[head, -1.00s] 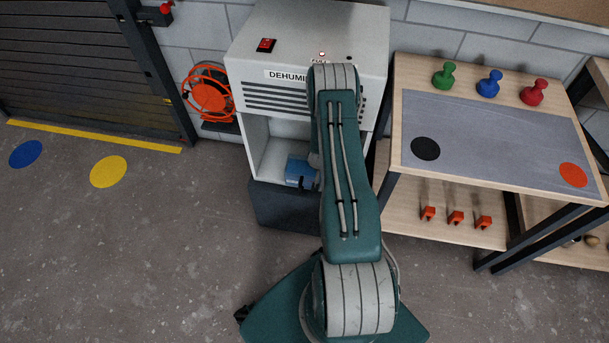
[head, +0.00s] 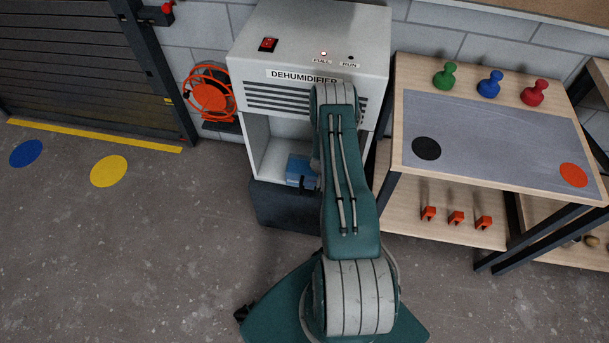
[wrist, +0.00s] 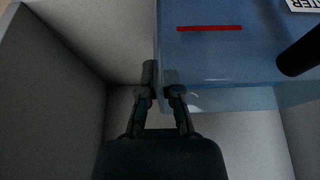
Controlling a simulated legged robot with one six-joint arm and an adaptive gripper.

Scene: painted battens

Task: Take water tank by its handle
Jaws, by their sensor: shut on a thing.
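The water tank (head: 297,165) is a translucent blue box in the open lower bay of the white dehumidifier (head: 253,150). In the wrist view the tank (wrist: 215,55) fills the upper right, with a red line and part of a white label on it. Its black handle (wrist: 301,53) is at the right edge, clear of my fingers. My gripper (wrist: 163,88) is shut on the tank's left edge, one finger on each side of it, not on the handle.
The bay's pale side wall (wrist: 62,85) stands close on the left of my gripper. A wooden workbench (head: 395,165) with coloured knobs stands right of the dehumidifier. An orange reel (head: 210,93) hangs on the left.

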